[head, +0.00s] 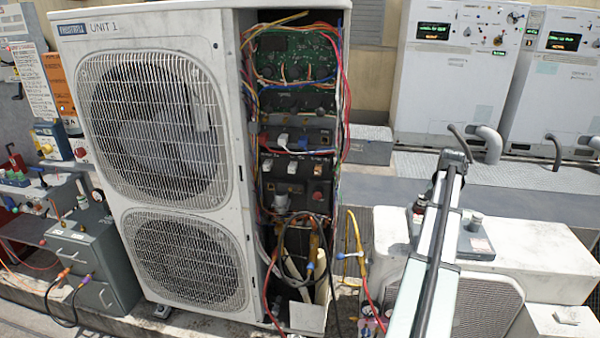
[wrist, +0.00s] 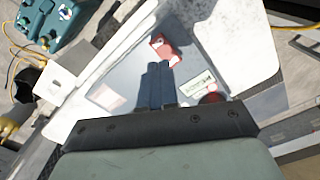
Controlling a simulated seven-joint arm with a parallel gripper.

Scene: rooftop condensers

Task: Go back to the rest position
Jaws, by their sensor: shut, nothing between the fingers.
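My gripper (wrist: 158,67) shows in the wrist view with its two dark fingers together and nothing between them. It is over a grey plate (wrist: 135,78) on a white surface. A red item (wrist: 163,48) lies just beyond the fingertips, and a white label (wrist: 198,87) is to their right. I cannot tell the gap between the fingers and the plate. In the head view my arm rises from the bottom right in front of the low white unit (head: 535,262); I cannot clearly make out the gripper there.
The tall UNIT 1 condenser (head: 150,30) stands left of my arm, its wiring bay (head: 295,130) open with loose cables. A grey drawer box (head: 85,260) is at the left. White cabinets (head: 450,85) and bent pipes (head: 487,145) stand behind. A teal case (wrist: 45,28) shows in the wrist view.

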